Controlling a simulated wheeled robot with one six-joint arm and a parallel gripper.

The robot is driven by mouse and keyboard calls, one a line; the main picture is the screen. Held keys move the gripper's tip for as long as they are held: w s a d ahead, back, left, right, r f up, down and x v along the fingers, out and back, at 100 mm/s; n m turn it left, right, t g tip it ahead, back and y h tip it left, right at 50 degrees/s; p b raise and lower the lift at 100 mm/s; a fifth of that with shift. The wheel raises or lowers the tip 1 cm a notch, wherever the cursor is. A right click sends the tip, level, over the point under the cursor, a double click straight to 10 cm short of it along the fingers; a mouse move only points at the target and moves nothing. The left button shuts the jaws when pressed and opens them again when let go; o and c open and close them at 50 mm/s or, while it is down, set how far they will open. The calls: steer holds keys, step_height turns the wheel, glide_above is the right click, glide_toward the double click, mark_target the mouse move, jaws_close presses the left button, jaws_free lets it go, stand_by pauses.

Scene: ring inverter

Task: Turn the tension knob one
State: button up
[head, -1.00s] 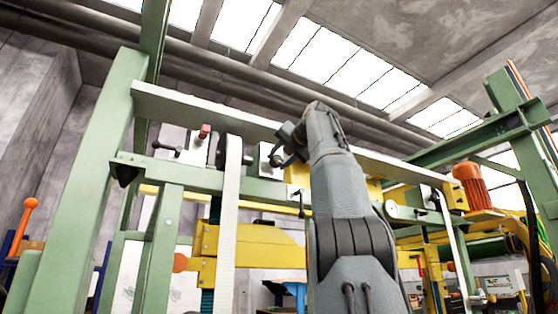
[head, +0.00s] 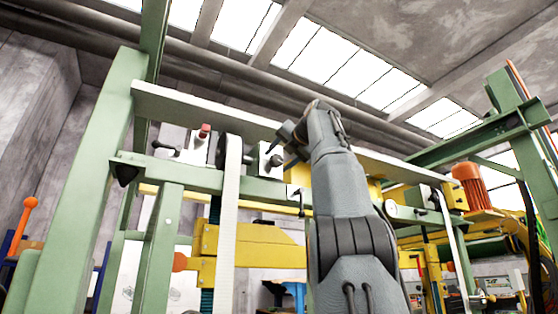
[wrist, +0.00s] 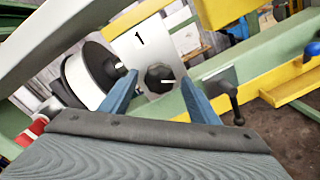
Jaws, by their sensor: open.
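The tension knob one is a dark round knob (wrist: 158,77) with a pale line, on a white plate (wrist: 150,40) marked "1". The knob shows in the head view (head: 276,160), left of my arm's end. My gripper (wrist: 160,80) is open, with its two blue fingers apart and empty. In the wrist view the knob shows in the gap between the fingertips, and no contact is visible. In the head view my gripper (head: 280,138) is just above the knob; the depth between them is hard to judge.
A white belt on a dark roller (wrist: 92,75) stands left of the knob. A black lever handle (wrist: 233,103) sits close to the right finger. A pale beam (head: 190,105) runs above the plate, and green frame bars surround it.

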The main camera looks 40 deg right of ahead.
steer(key=b+v, duration=0.3)
steer(key=v, duration=0.4)
steer(key=shift+s, duration=0.2)
stand_by(0.4)
